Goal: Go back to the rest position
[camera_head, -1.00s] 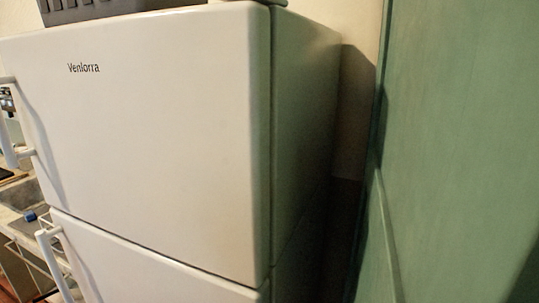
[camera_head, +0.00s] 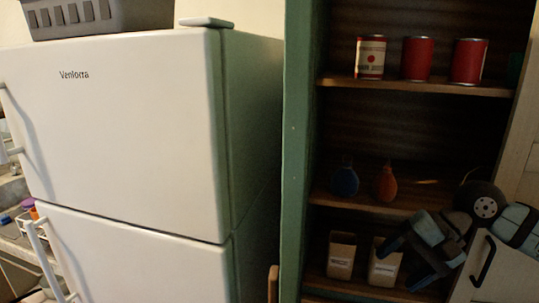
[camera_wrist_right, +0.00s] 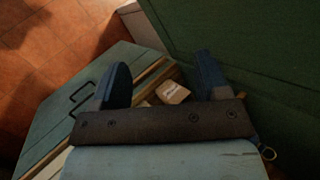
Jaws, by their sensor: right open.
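My right gripper (camera_head: 399,264) is in front of the wall shelf's lower part in the head view, with its arm coming in from the right. In the right wrist view its two blue fingers stand wide apart with nothing held between them, so the gripper (camera_wrist_right: 161,70) is open. A small labelled carton (camera_wrist_right: 172,92) shows beyond the fingers there. The wall shelf (camera_head: 299,130) has a green side panel and brown boards. My left gripper is in neither view.
Red-labelled cans (camera_head: 417,58) stand on the upper board. A blue item (camera_head: 345,181) and an orange item (camera_head: 386,183) stand on the middle one. Cartons (camera_head: 341,256) stand low, close to my right gripper. A white fridge (camera_head: 120,130) with a grey basket (camera_head: 70,16) is at left.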

